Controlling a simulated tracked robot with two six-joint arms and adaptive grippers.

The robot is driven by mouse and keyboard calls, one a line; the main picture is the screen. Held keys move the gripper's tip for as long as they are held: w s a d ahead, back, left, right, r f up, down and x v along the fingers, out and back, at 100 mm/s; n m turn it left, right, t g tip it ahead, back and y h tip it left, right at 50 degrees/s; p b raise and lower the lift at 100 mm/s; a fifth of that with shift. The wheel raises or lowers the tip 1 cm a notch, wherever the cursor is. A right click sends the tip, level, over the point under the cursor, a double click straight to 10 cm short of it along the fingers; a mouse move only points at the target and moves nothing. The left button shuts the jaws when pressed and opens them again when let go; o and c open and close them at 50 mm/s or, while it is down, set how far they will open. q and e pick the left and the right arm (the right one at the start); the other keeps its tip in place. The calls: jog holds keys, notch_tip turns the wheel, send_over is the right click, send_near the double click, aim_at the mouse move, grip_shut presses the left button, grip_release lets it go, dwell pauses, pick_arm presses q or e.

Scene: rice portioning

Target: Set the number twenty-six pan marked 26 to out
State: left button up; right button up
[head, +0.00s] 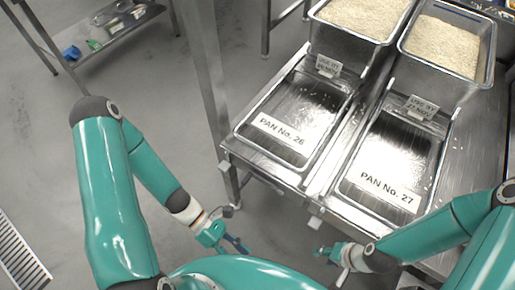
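The pan marked 26 (312,101) is a shallow steel pan with a dark, shiny inside, lying on the steel table at the centre. Its white label reads "PAN No. 26" (282,130) at the near end. A small "use by" card (328,66) stands at its far end; its print is too small to read surely. My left gripper (238,231) is open and empty, in front of the table and left of the pan. My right gripper (328,266) is open and empty, in front of the table's near edge. Neither touches the pan.
A similar pan marked 27 (397,150) lies to the right. Two deep bins of rice (345,40) (440,85) stand behind the pans. A steel post (203,70) rises left of the table (232,150). A low shelf (120,35) holds small items at back left.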

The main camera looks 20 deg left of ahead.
pick_arm(q)
jog(key=w+a+r+n+t+h+b, duration=0.1)
jog(key=w+a+r+n+t+h, duration=0.25)
jog(key=w+n+t, duration=0.6)
jog(key=n+t+y, duration=0.4)
jog(key=n+t, duration=0.6)
jog(key=n, duration=0.4)
send_near(257, 146)
jog(key=x, duration=0.3)
jog(key=p+x, duration=0.1)
jog(key=x, duration=0.2)
jog(key=f+x, duration=0.1)
jog(key=x, duration=0.3)
jog(key=shift+p, duration=0.4)
grip_shut()
